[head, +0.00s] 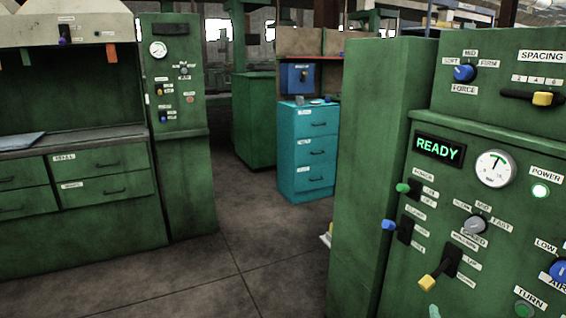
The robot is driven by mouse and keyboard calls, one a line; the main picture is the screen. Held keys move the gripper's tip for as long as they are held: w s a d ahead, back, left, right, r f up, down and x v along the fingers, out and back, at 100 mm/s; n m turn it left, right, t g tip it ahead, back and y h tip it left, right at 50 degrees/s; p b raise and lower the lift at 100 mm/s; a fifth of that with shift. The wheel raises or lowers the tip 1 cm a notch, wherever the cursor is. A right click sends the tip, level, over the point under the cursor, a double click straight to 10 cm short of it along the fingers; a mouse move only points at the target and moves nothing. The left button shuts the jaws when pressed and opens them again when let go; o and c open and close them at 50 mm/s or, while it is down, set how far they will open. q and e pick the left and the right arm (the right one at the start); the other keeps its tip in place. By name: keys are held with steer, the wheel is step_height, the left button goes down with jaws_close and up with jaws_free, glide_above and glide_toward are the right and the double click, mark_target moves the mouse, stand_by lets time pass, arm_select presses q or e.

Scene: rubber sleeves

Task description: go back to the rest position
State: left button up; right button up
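Neither of my grippers shows in the head view, and no arm of mine is clearly in sight. A green machine panel (450,205) fills the right side, close to me. Its display (439,150) reads READY in green, and a round gauge (493,168) sits beside it. A small pale green shape at the bottom edge is too cut off to tell.
A green workbench with drawers (105,175) and a green control column (180,120) stand at the left. A teal drawer cabinet (308,155) stands farther back, with a blue box (297,78) above it. Bare floor (245,250) lies open between the bench and the machine.

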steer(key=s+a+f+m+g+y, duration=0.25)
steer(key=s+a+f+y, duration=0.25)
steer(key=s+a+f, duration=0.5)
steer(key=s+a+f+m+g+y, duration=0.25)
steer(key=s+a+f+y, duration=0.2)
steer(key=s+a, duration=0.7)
arm_select(q)
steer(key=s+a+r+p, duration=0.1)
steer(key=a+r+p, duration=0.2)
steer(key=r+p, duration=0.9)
steer(key=p, duration=0.4)
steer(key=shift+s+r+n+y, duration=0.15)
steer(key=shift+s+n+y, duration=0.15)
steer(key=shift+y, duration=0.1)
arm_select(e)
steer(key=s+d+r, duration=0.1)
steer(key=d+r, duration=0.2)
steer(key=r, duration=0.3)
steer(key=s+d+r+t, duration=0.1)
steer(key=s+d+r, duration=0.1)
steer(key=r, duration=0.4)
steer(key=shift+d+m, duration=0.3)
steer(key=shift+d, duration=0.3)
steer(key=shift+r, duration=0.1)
